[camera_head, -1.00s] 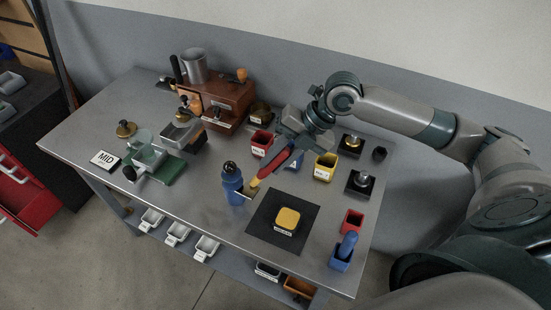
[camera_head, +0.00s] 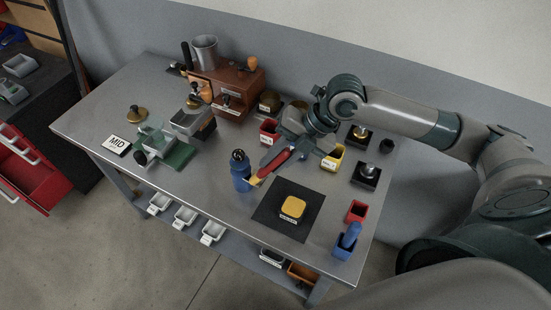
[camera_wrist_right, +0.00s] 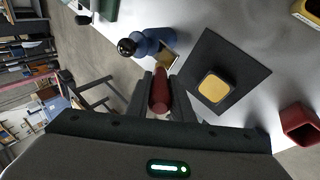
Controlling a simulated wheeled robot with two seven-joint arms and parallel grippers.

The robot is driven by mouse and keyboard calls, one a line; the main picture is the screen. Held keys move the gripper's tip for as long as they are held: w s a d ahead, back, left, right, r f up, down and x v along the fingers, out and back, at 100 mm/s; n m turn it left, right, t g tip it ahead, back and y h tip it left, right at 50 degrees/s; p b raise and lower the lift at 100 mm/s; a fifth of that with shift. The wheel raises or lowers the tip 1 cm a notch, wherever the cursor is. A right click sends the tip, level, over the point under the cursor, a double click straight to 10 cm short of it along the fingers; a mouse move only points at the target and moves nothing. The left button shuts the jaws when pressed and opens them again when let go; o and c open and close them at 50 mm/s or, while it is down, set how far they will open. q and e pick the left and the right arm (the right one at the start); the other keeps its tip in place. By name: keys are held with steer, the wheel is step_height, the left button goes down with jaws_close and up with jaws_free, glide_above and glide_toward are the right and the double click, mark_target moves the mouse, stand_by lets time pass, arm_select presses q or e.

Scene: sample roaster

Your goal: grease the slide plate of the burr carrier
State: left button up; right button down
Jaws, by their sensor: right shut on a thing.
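My right gripper (camera_head: 286,150) is shut on a red-handled brush (camera_head: 272,165) with a pale yellowish end. The brush slants down to the left, with its end beside a blue bottle (camera_head: 241,171). In the right wrist view the red handle (camera_wrist_right: 160,92) sits between the fingers, and the end partly hides behind it near the bottle (camera_wrist_right: 155,43). I cannot tell whether the end touches the table. A grey and green device (camera_head: 164,148), possibly the burr carrier, stands on the left of the table. Its slide plate is not clear to me. My left gripper is not in view.
A yellow-topped block (camera_head: 292,207) sits on a black mat (camera_head: 270,223). A brown wooden machine (camera_head: 235,92) stands at the back. The table between bottle and green device is mostly clear.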

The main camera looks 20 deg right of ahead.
steer(key=shift+r+p, duration=2.55)
steer(key=shift+r, duration=0.45)
steer(key=shift+r+p, duration=1.5)
steer(key=shift+p, duration=0.05)
steer(key=shift+f, duration=0.15)
steer(key=shift+b+x, duration=0.45)
steer(key=shift+x, duration=0.5)
steer(key=shift+d, duration=0.1)
